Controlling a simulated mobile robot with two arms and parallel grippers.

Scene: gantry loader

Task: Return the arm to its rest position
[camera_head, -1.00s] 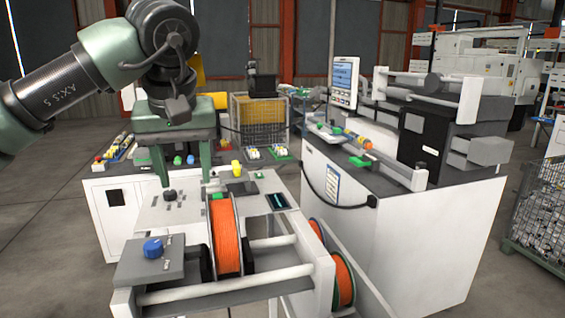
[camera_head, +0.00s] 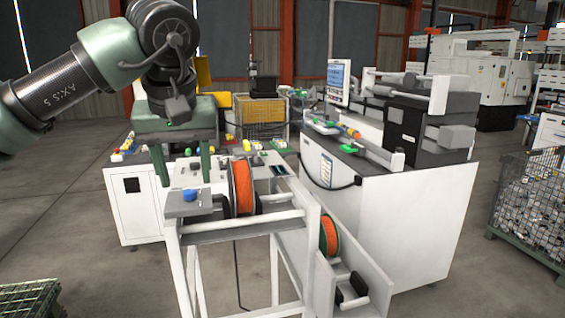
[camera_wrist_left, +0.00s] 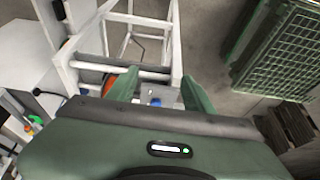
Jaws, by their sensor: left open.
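My left arm comes in from the upper left in the head view. Its left gripper (camera_head: 180,165) points down with its two green fingers apart and nothing between them. It appears in front of the white workbench with the orange spools. In the left wrist view the left gripper (camera_wrist_left: 152,88) also shows spread fingers, with the bench frame and a small blue knob (camera_wrist_left: 156,102) seen beyond them. My right gripper is not in view.
A white gantry frame (camera_head: 245,228) carries an orange spool (camera_head: 240,187), with a second spool (camera_head: 329,236) lower right. A white machine cabinet (camera_head: 405,215) stands at right, a wire basket (camera_head: 535,200) beyond it. A green crate (camera_head: 28,300) lies lower left.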

